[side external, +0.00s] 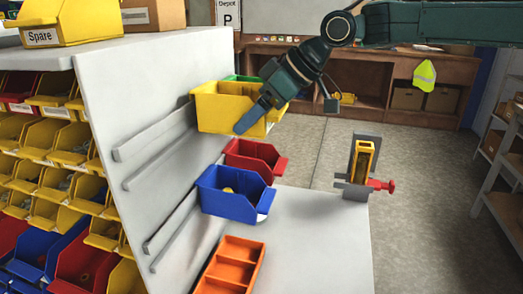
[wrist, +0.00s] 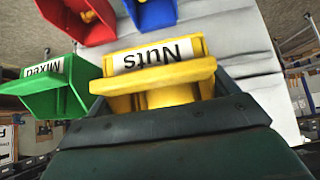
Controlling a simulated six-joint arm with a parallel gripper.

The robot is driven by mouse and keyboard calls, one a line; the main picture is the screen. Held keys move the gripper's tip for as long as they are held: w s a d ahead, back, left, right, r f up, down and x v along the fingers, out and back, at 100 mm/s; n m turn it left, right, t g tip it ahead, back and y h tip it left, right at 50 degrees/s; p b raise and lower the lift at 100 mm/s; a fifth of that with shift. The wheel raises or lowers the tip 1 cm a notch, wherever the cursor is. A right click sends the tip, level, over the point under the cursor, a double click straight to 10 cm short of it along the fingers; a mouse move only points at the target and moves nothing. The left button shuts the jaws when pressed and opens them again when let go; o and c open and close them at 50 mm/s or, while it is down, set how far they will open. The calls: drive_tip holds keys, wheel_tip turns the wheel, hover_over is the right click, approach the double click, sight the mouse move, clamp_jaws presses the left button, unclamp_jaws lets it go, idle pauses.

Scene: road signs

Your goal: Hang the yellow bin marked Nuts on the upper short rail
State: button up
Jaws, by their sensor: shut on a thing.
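The yellow bin marked Nuts (side external: 213,106) is up beside the white panel, near the right end of the upper rail strip (side external: 155,134). Whether its back touches the rail cannot be told. In the wrist view the Nuts bin (wrist: 191,46) shows its label upside down, just past my gripper (wrist: 165,125). In the side view my gripper (side external: 252,117) is shut on the front of this bin; the fingertips are partly hidden. A second strip (side external: 160,160) runs below the upper one.
A green bin marked Mixed (wrist: 55,92) is close beside the Nuts bin. Red (side external: 255,157) and blue (side external: 228,200) bins are lower on the panel. An orange tray (side external: 231,264) and a yellow-and-grey fixture with a red knob (side external: 361,165) stand on the white table (side external: 310,235).

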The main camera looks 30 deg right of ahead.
drive_tip(key=shift+w+a, duration=0.6)
idle(0.3)
drive_tip(key=shift+f, duration=1)
idle(0.9)
idle(0.4)
drive_tip(key=o, duration=0.8)
drive_tip(key=shift+o, duration=0.2)
drive_tip(key=shift+r, duration=0.1)
drive_tip(key=v, duration=1.3)
drive_tip(key=shift+s+d+r, duration=0.2)
